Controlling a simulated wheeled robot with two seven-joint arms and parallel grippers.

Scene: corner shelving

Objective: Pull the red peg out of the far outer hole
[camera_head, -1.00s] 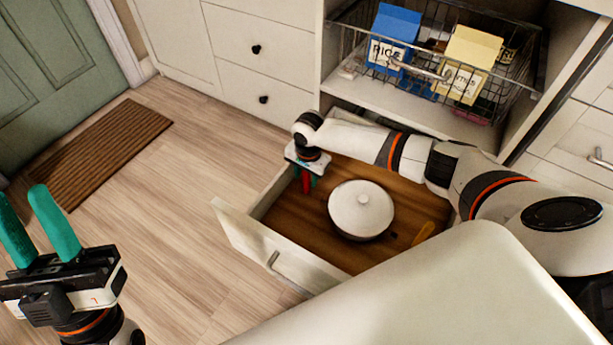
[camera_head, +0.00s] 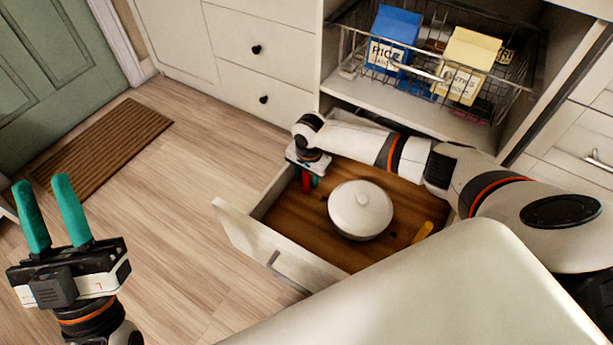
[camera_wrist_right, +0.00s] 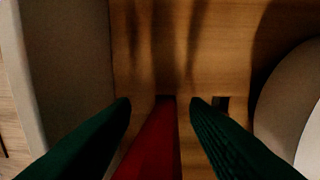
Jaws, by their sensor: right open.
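The red peg (camera_head: 307,180) stands in the open drawer near its far left corner, below my right gripper (camera_head: 308,186). In the right wrist view the red peg (camera_wrist_right: 155,145) lies between the two green fingers of my right gripper (camera_wrist_right: 160,104). The fingers are apart, with a visible gap on both sides of the peg. A dark patch shows at the peg's lower end; I cannot tell how deep it sits. My left gripper (camera_head: 42,182) is open and empty, over the floor.
A white lidded pot (camera_head: 360,210) stands in the drawer right of the peg. A yellow piece (camera_head: 422,232) is farther right. The drawer front (camera_head: 270,245) and side wall (camera_wrist_right: 65,75) are close. A wire basket (camera_head: 440,75) with boxes is above. Floor at left is free.

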